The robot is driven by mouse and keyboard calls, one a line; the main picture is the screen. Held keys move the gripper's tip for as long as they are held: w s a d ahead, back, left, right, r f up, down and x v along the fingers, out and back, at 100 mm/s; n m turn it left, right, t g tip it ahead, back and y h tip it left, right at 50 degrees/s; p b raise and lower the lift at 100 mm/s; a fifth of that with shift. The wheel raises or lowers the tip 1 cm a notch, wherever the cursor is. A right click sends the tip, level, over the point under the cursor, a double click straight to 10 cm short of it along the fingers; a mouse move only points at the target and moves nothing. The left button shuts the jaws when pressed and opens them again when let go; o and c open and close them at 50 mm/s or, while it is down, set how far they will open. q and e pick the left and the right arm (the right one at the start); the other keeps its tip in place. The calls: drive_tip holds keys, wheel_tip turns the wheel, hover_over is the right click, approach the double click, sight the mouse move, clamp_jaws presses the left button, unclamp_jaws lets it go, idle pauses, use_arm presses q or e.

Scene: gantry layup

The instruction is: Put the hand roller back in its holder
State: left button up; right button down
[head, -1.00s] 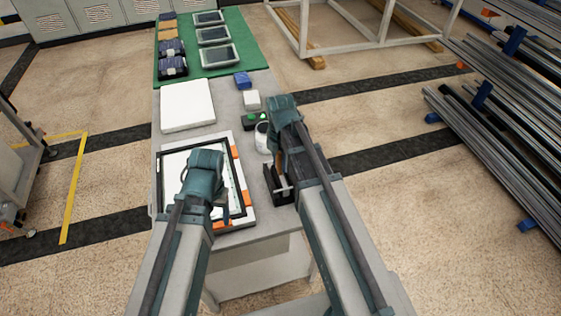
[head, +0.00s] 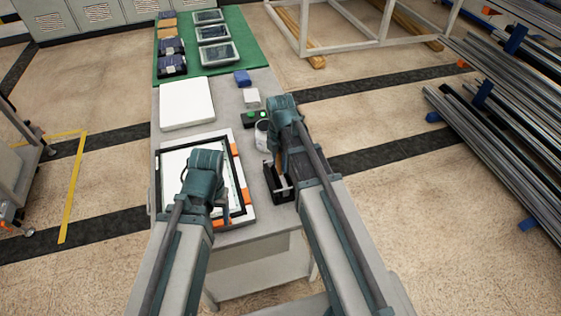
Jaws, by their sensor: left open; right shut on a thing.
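The black holder (head: 270,185) stands near the right edge of the table, right of the framed panel. My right gripper (head: 281,168) is over the holder, pointing down, and shut on the hand roller. Only a small orange-brown part of the roller (head: 281,178) shows, low at the holder. My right wrist hides most of it, so I cannot tell whether it is seated. My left gripper (head: 226,213) is open above the right part of the framed panel (head: 172,166). Its fingers are largely hidden by its own wrist.
A white block (head: 187,103) lies behind the panel. A white round container (head: 262,135), a green-buttoned box (head: 250,118), a small white box (head: 252,98) and a blue item (head: 242,78) stand near the right edge. A green mat (head: 240,50) with trays is at the far end.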

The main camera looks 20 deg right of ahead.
drive_tip(key=shift+f, duration=0.15)
drive_tip(key=shift+c, duration=2.1)
unclamp_jaws()
wheel_tip(320, 180, up, 14)
drive_tip(key=p, duration=1.3)
drive_tip(key=shift+p, duration=0.4)
drive_tip(key=shift+f, duration=0.1)
